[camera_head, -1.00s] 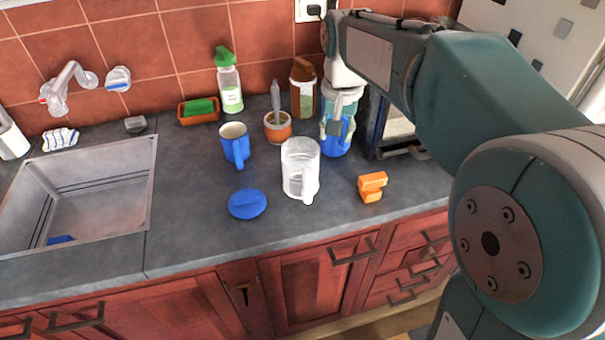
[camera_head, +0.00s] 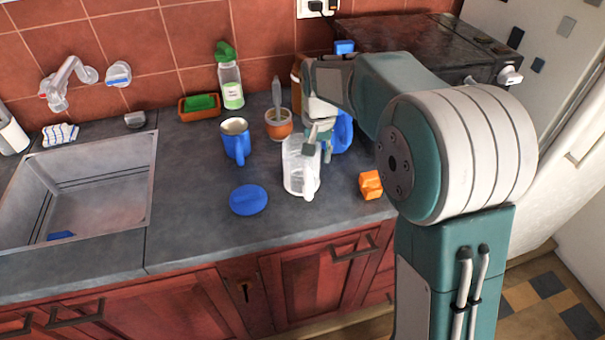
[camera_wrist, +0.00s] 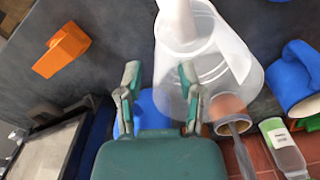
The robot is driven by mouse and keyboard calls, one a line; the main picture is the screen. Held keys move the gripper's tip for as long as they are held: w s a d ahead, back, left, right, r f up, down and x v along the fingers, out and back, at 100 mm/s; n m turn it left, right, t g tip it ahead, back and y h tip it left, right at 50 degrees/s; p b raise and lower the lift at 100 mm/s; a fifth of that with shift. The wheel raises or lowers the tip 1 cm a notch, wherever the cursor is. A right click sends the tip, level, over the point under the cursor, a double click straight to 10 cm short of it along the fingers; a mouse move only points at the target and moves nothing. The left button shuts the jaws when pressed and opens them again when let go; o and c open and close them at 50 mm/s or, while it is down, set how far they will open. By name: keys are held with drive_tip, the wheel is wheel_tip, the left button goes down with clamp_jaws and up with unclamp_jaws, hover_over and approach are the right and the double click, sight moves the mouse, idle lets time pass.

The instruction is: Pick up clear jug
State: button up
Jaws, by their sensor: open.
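The clear jug (camera_head: 297,172) stands upright on the grey counter, right of the blue mug. In the wrist view the jug (camera_wrist: 222,60) is large at the upper middle, its handle toward the top. My gripper (camera_head: 318,143) is at the jug's back right side in the head view and covers part of it. In the wrist view my gripper (camera_wrist: 158,78) is open, its two fingers apart, with the jug just ahead of and beside the right finger. Nothing is seen held between the fingers. Whether a finger touches the jug I cannot tell.
A blue mug (camera_head: 235,142), a blue lid-like disc (camera_head: 248,200), an orange block (camera_head: 370,185) and a brown pot (camera_head: 279,125) surround the jug. A blue object (camera_head: 343,132) is partly hidden behind my gripper.

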wheel_tip(320, 180, down, 3)
drive_tip(key=shift+a+r, duration=0.1)
drive_tip(key=shift+r, duration=0.1)
clamp_jaws()
drive_tip(key=shift+r, duration=0.1)
drive_tip(key=shift+r, duration=0.55)
drive_tip(key=s+r, duration=0.1)
drive_tip(key=r, duration=0.1)
drive_tip(key=s+a+r, duration=0.1)
drive_tip(key=s+r, duration=0.1)
drive_tip(key=r, duration=0.1)
drive_tip(key=s+r, duration=0.2)
drive_tip(key=r, duration=0.1)
drive_tip(key=shift+a+r, duration=0.1)
drive_tip(key=shift+a, duration=0.3)
drive_tip(key=s+a+r, duration=0.3)
drive_tip(key=s, duration=0.5)
drive_tip(key=shift+r, duration=0.3)
